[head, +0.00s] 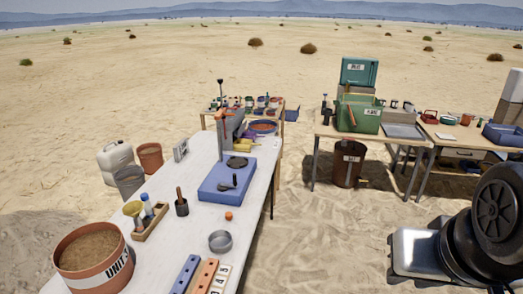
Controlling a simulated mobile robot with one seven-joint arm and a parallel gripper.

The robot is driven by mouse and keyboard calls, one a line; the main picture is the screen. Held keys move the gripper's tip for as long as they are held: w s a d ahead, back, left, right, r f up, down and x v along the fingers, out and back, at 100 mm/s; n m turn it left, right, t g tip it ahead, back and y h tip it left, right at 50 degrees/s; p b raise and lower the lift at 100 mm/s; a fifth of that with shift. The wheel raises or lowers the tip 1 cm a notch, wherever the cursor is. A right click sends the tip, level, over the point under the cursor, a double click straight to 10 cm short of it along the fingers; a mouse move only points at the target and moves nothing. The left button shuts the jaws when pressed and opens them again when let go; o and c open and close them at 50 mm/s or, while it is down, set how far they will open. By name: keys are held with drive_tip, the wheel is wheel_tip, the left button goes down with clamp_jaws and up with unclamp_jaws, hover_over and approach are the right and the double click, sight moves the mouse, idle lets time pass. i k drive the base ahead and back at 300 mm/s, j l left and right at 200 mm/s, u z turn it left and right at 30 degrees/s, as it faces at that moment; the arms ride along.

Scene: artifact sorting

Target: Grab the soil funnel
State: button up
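A small yellow funnel-shaped piece (132,208) stands at the left end of a wooden rack (152,222) on the long white table, near its left edge. It looks like the soil funnel, though it is small and its lower part is hard to make out. Blue-and-white vials (147,204) stand beside it in the rack. My gripper is not in view. Only a dark rounded part and a pale metal part of what seems to be my arm show at the lower right, far from the rack.
A terracotta tub of soil (92,250) labelled "UNIT" stands left of the rack. A dark cup with a wooden-handled tool (181,205), a grey bowl (220,241) and a blue scale-like device (226,180) share the white table (150,275).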

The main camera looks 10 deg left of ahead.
sight(133, 208)
drive_tip(key=j, duration=0.95)
drive_tip(key=k+j, duration=0.15)
drive_tip(key=j, duration=1.75)
drive_tip(key=k+j+z, duration=0.1)
drive_tip(key=j, duration=0.85)
drive_tip(key=k+j, duration=0.1)
drive_tip(key=j, duration=0.85)
drive_tip(key=j+u, duration=0.1)
drive_tip(key=j, duration=0.3)
